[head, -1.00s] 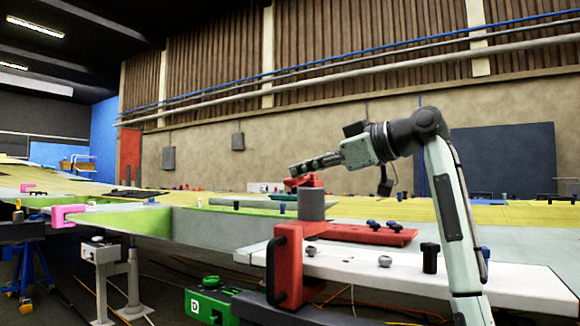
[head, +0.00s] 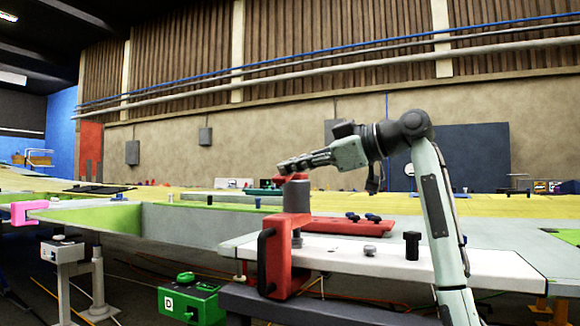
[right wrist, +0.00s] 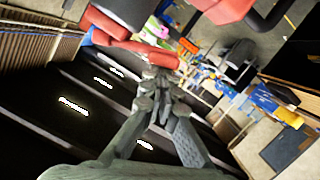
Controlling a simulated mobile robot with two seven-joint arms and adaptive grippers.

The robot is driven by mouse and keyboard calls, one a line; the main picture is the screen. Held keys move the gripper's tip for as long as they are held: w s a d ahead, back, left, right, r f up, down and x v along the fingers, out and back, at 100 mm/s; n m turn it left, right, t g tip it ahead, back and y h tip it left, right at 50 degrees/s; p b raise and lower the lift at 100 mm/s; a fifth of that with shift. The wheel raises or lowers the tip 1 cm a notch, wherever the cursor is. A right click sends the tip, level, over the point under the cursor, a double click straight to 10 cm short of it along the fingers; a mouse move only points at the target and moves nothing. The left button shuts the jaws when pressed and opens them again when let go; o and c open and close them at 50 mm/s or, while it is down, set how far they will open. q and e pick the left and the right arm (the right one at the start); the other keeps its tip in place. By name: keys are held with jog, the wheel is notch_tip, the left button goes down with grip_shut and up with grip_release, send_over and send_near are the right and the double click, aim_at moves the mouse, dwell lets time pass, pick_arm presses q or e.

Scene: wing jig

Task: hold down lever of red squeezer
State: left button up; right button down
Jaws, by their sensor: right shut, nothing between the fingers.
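The red squeezer (head: 276,266) is clamped at the edge of the white-topped table. It has a black handle on its left side, a grey cylinder (head: 296,196) on top and a red lever (head: 281,181) above that. My right gripper (head: 284,168) is shut and empty, with its fingertips at the red lever, from above. In the right wrist view the shut fingertips (right wrist: 158,76) lie against or very close to the curved red lever (right wrist: 132,46); contact is not certain. My left gripper is not in view.
A red plate (head: 350,226) with blue knobs lies behind the squeezer. Black and silver pegs stand on the white table (head: 440,262). A green box (head: 192,300) marked D sits below left, and a pink clamp (head: 27,212) grips the far left panel edge.

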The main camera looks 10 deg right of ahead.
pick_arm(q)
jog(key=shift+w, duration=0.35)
pick_arm(e)
jog(key=shift+f, duration=0.1)
dwell(0.3)
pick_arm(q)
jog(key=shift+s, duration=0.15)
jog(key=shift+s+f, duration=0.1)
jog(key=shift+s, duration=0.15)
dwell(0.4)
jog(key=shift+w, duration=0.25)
pick_arm(e)
notch_tip(320, 180, up, 10)
dwell(0.3)
dwell(0.4)
